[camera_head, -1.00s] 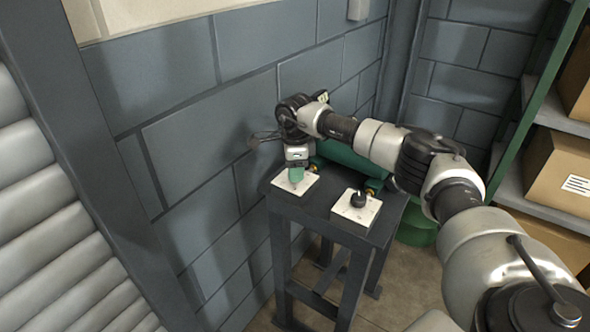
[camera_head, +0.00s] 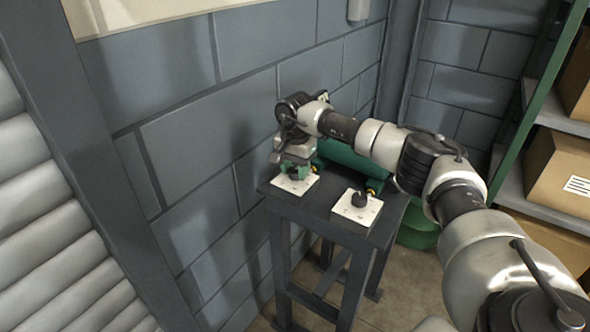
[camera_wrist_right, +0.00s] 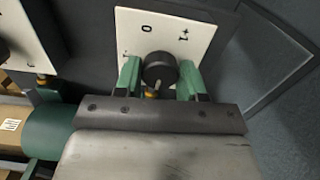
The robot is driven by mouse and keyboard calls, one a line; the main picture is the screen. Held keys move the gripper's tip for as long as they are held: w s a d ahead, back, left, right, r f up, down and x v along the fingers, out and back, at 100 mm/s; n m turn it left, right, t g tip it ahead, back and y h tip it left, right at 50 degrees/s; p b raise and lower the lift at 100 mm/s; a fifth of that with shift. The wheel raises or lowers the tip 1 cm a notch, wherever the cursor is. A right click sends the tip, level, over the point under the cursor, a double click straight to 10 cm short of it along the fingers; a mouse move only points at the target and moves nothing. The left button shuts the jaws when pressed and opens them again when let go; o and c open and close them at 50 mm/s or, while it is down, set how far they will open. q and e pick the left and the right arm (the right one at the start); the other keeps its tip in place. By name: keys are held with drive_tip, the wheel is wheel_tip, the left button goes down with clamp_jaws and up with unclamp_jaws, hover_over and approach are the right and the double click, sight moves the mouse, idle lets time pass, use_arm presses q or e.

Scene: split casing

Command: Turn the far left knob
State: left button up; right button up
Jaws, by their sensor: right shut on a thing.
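The far left knob is a dark round knob on a white plate (camera_head: 297,187) at the left end of the dark stand. In the head view my right gripper (camera_head: 296,172) is over that plate and hides most of the knob. In the right wrist view the black knob (camera_wrist_right: 159,68) sits between the two green fingers of the gripper (camera_wrist_right: 159,77), which is shut on it. The white plate (camera_wrist_right: 190,22) there carries printed marks around the knob. My left gripper is in neither view.
A second black knob (camera_head: 359,200) on its own white plate (camera_head: 342,209) is at the near right of the dark stand (camera_head: 318,207). A green cylinder (camera_head: 345,153) lies behind. A block wall (camera_head: 200,145) is close on the left. Shelves with boxes (camera_head: 558,165) stand at right.

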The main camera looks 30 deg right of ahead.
sight(295, 170)
drive_tip(key=n, duration=0.6)
drive_tip(key=shift+r+n+b, duration=0.1)
drive_tip(key=shift+n+b, duration=0.2)
idle(0.4)
drive_tip(key=o, duration=0.9)
drive_tip(key=shift+o, duration=0.2)
wheel_tip(295, 170, up, 11)
drive_tip(key=shift+b, duration=0.35)
drive_tip(key=shift+f, duration=0.2)
